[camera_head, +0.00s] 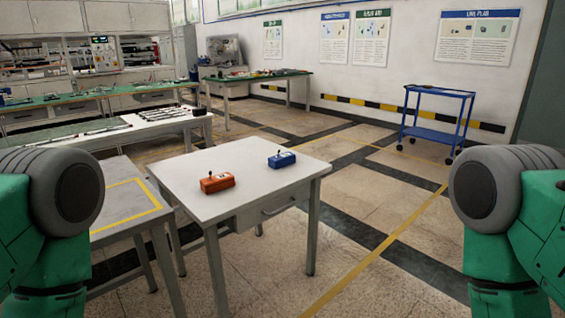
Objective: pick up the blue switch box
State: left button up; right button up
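The blue switch box (282,160) is a small box with a dark lever on top. It rests on the white table (240,195), near the back right part of the top. An orange switch box (217,183) with a similar lever sits on the same table, to the left and nearer to me. Parts of my two green and grey arms show at the left and right edges, well apart from the table. Neither gripper is in view.
A lower grey table with a yellow outline (120,205) adjoins the white table on the left. Workbenches with tools (120,128) stand behind it. A blue cart (436,118) stands at the back right. The floor right of the white table is clear.

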aim_at(286, 158)
jog(key=i+j, duration=0.15)
jog(key=i, duration=0.3)
jog(key=i+j+z, duration=0.15)
jog(key=i, duration=0.35)
